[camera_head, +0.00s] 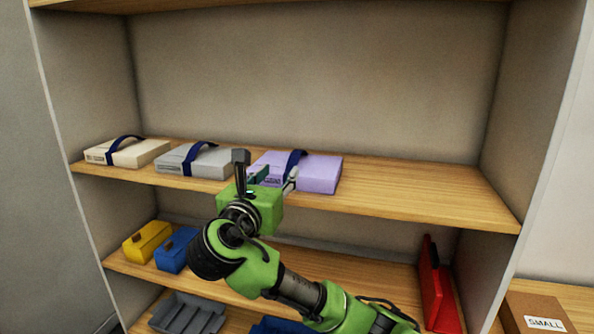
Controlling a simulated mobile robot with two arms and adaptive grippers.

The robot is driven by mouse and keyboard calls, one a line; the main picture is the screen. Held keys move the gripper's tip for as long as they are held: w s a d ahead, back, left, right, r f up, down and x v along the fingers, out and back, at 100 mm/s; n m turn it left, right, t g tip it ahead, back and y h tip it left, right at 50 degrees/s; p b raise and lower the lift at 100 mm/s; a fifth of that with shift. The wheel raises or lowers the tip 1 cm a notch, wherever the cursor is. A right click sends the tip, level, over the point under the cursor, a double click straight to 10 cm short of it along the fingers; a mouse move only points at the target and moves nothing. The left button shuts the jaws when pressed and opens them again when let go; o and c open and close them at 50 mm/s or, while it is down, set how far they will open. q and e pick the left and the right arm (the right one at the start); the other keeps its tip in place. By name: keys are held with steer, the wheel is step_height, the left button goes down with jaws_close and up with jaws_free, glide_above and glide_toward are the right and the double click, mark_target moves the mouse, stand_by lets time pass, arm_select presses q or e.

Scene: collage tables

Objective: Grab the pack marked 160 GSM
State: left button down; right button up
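Three packs with dark blue straps lie in a row on the upper wooden shelf: a cream pack (150,152) at the left, a grey pack (212,162) in the middle and a lavender pack (320,172) at the right. Markings on the cream and grey packs' front edges are too small to read, so I cannot tell which is 160 GSM. My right gripper (266,178) is in front of the grey and lavender packs, its fingers spread apart. It covers the left front part of the lavender pack. I cannot tell whether it touches that pack. My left gripper is out of view.
The upper shelf (430,195) is bare right of the lavender pack. The shelf below holds a yellow case (147,241), a blue case (176,249) and a red item (437,292). A grey tray (188,315) sits lower.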

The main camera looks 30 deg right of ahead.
steer(key=p, duration=0.2)
glide_toward(296, 154)
steer(key=x, duration=0.4)
steer(key=shift+w+d+f, duration=0.1)
steer(key=shift+w+d, duration=0.05)
steer(key=shift+w, duration=0.2)
steer(key=p+x, duration=0.3)
steer(key=x, duration=0.1)
steer(key=shift+w+d, duration=0.1)
steer(key=shift+d, duration=0.3)
steer(key=shift+w+d, duration=0.2)
steer(key=shift+a, duration=0.1)
steer(key=shift+c, duration=1.2)
jaws_close()
steer(key=shift+r, duration=0.3)
steer(key=shift+f, duration=0.1)
